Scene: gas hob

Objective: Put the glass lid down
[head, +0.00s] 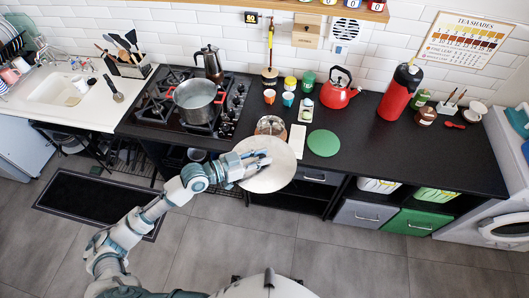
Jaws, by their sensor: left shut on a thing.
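The glass lid (278,178) is a pale round disc in the middle of the head view, in front of the worktop's front edge. My left gripper (262,160) reaches in from the lower left and is shut on the lid near its middle. The fingers hide the part they grip. The lid overlaps the counter edge in the picture; its exact height is hard to tell. An uncovered steel pot (195,96) stands on the gas hob (158,108) to the left. My right gripper is not in view.
A round green mat (323,143) lies bare on the dark worktop (400,150), right of the lid. A copper-coloured vessel (271,126) and a white cloth-like item (297,139) are just behind the lid. A red kettle (338,93) and red flask (399,92) stand farther back.

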